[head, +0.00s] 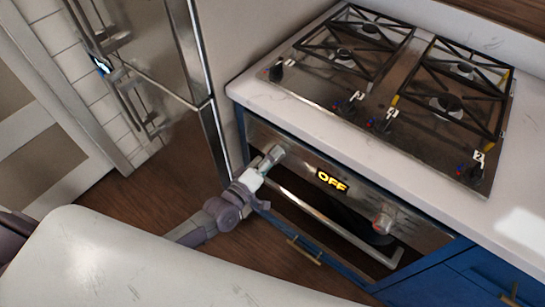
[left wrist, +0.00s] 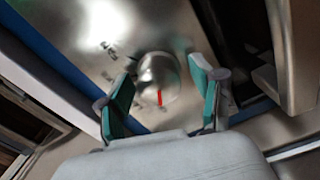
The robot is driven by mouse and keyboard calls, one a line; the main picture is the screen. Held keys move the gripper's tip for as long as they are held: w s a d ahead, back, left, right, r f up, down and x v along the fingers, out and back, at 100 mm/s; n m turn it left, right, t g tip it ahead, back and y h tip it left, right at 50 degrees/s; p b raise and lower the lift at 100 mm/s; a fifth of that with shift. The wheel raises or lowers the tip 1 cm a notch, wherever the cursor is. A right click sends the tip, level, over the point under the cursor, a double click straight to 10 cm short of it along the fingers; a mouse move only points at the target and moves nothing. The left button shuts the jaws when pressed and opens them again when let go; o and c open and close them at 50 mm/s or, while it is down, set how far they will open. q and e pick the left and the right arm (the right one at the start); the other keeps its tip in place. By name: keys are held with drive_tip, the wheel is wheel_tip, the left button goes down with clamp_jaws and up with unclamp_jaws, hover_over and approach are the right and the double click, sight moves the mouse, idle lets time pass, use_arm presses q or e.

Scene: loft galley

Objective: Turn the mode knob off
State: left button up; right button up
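The oven's front panel has two round metal knobs with a lit display (head: 332,181) reading "OFF" between them. My left gripper (head: 268,160) is at the left knob, which it mostly hides in the head view. In the left wrist view this silver knob (left wrist: 156,74) with a red mark sits between the two green-padded fingers. The fingers are open, one on each side, with a visible gap to the knob. The right knob (head: 383,222) stands free. No label shows which knob is the mode knob. My right gripper is not in view.
A gas cooktop (head: 385,85) with its own small knobs lies above the oven. The oven door handle (head: 335,225) runs below the panel. A steel fridge (head: 155,50) stands at the back left.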

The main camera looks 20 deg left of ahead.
use_arm(q)
drive_tip(key=v, duration=1.2)
idle(0.4)
